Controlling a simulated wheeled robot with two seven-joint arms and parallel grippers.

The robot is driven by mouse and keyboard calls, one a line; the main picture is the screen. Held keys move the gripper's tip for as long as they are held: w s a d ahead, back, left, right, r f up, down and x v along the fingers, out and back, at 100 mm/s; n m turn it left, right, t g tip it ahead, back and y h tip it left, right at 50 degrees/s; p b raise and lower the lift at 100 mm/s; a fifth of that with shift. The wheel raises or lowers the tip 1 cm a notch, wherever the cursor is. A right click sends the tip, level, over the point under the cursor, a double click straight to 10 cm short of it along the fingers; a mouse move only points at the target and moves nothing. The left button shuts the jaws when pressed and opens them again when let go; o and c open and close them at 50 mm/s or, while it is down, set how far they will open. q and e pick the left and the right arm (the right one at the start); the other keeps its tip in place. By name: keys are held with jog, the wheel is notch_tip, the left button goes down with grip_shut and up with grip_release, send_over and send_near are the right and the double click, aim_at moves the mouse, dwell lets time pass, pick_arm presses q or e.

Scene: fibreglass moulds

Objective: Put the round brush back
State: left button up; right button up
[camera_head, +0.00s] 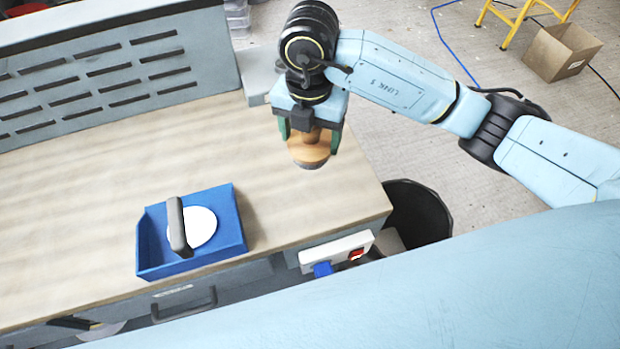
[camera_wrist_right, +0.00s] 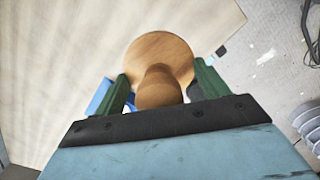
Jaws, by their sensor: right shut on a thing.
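The round brush (camera_head: 309,152) is a wooden disc with a knob handle. My right gripper (camera_head: 310,134) points down with its green fingers on both sides of the knob, shut on it. In the right wrist view the brush (camera_wrist_right: 160,48) shows between the fingers (camera_wrist_right: 163,82), with the knob toward the palm. The brush is near the right end of the bench; I cannot tell whether its underside touches the top. A blue tray (camera_head: 192,264) lies at the bench's front, left of the brush. My left gripper is not in view.
The tray holds a white round thing (camera_head: 204,226) and a grey bar-shaped handle (camera_head: 176,224). The wooden bench top (camera_head: 90,190) is otherwise largely clear. A slotted grey panel (camera_head: 110,80) stands behind it. A black bin (camera_head: 418,210) is off the right end, beside a socket box (camera_head: 335,250).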

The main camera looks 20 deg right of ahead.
jog(key=shift+m, duration=0.5)
jog(key=shift+f, duration=0.2)
notch_tip(320, 180, down, 10)
jog(key=shift+r, duration=0.2)
jog(key=shift+a, duration=0.1)
jog(key=shift+f, duration=0.2)
jog(key=o, duration=0.9)
jog(key=shift+r, duration=0.2)
notch_tip(320, 180, up, 12)
jog(key=shift+r, duration=0.1)
